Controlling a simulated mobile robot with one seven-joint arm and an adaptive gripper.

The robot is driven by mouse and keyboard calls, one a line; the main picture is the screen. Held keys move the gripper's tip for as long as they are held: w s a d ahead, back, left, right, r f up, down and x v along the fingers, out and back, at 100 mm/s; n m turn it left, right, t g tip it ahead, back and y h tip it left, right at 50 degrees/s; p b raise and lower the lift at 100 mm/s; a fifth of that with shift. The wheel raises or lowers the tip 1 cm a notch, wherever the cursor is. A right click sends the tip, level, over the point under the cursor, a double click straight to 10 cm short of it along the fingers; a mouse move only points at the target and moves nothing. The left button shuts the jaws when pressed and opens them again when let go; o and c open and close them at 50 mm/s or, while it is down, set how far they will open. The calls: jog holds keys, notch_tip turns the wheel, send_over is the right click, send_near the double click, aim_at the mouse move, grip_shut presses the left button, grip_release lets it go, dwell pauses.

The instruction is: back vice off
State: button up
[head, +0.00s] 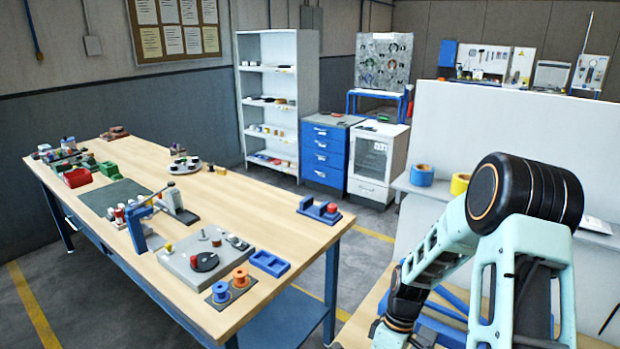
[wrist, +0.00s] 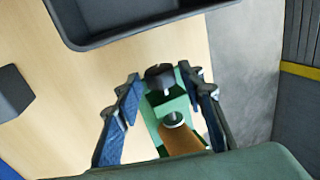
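In the wrist view a green vice (wrist: 150,113) with a black knob (wrist: 158,74) at its far end lies between my fingers. A short metal screw or pin shows in the middle of it. A brown-orange piece (wrist: 182,142) is at its near end, partly cut off by the green shape at the bottom. My gripper (wrist: 161,78) is open, its blue-padded fingers on either side of the vice, tips near the knob. I cannot tell whether they touch it. In the head view my arm reaches down at the right and my gripper is hidden.
A dark tray (wrist: 130,38) lies beyond the fingertips and a dark block (wrist: 10,92) is at the left on the wooden top. Floor shows at the right. In the head view a long workbench (head: 262,210) carries coil spools (head: 221,292) and fixtures.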

jog(key=v, duration=0.7)
dwell(0.3)
